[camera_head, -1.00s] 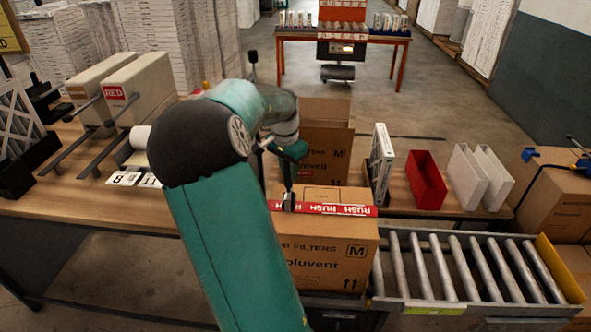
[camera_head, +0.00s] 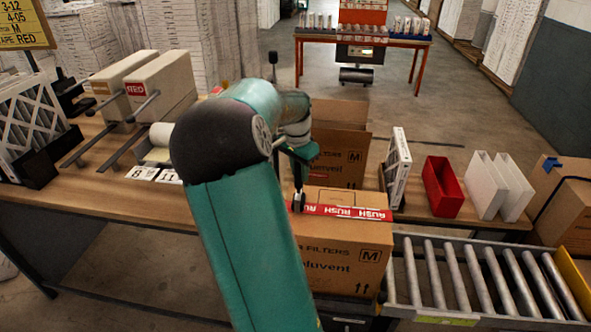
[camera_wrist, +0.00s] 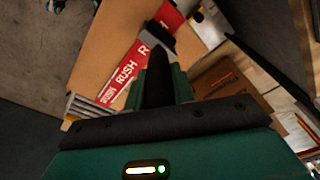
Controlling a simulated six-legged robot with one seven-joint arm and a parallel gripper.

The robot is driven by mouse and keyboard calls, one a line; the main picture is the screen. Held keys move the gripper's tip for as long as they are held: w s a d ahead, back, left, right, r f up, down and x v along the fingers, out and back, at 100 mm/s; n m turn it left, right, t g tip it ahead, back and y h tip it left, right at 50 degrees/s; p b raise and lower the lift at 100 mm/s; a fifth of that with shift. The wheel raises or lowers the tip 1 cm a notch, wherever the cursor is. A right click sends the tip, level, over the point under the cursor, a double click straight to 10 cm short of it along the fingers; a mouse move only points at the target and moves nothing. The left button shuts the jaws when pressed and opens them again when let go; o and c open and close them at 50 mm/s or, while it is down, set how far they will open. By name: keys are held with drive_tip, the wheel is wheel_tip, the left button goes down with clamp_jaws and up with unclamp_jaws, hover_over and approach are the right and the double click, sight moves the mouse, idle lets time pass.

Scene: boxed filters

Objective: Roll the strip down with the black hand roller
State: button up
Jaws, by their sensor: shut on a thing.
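My gripper (camera_head: 302,158) is shut on the dark handle of the black hand roller (camera_head: 299,200) and holds it roughly upright over the closed box. The roller's lower end is at the red RUSH strip (camera_head: 350,213), near the left end of its visible part; contact cannot be told for sure. The strip runs across the top of the brown carton (camera_head: 345,250). In the wrist view the dark handle (camera_wrist: 157,80) stands between my fingers, with the strip (camera_wrist: 124,76) beyond it.
A roller conveyor (camera_head: 460,275) adjoins the carton on the right. An open carton (camera_head: 340,150) stands behind it. A wooden bench (camera_head: 90,190) with tape dispensers lies left.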

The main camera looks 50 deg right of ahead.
drive_tip(key=s+d, duration=0.3)
drive_tip(key=s, duration=0.3)
drive_tip(key=shift+s+d, duration=0.2)
drive_tip(key=shift+s, duration=0.15)
idle(0.5)
drive_tip(key=s+d, duration=0.4)
drive_tip(key=s, duration=0.4)
drive_tip(key=s+d, duration=0.4)
drive_tip(key=s, duration=0.3)
drive_tip(key=shift+s, duration=0.4)
idle(1.7)
wheel_tip(320, 180, up, 8)
idle(0.8)
